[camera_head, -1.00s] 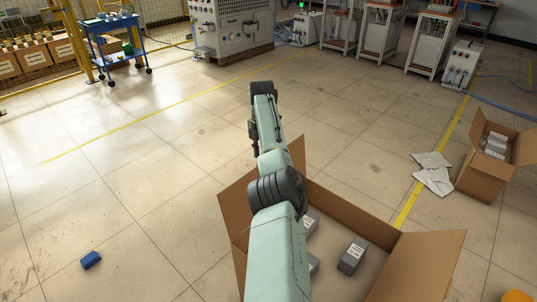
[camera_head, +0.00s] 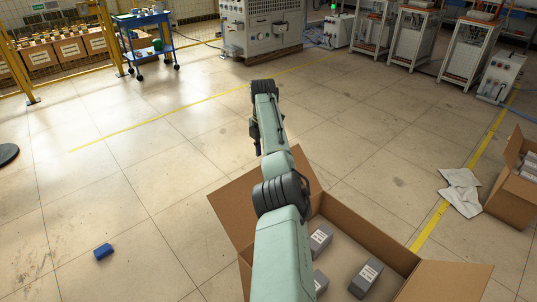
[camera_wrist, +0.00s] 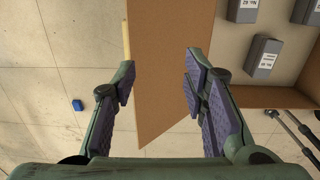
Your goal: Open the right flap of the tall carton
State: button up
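A large open carton (camera_head: 370,238) with grey boxes stands close in front of me, partly hidden by my arm. Its left flap (camera_head: 233,212) and right flap (camera_head: 447,283) stick outward. A second open carton (camera_head: 512,198) stands at the right edge, partly cut off. I cannot tell which is the tall one. In the wrist view my gripper (camera_wrist: 160,65) is open, its two fingers apart. A brown flap (camera_wrist: 165,95) shows between them; I cannot tell how far below it lies. In the head view the fingers are not clear.
Grey boxes (camera_head: 369,275) lie in the near carton. White paper (camera_head: 461,190) lies on the floor by the second carton. A blue block (camera_head: 103,251) lies on the floor at left. Machines and a blue cart (camera_head: 147,40) stand at the back. The middle floor is clear.

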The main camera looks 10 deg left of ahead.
dwell(0.5)
notch_tip(320, 180, up, 12)
jog(key=shift+s, duration=0.3)
jog(key=shift+a, duration=0.15)
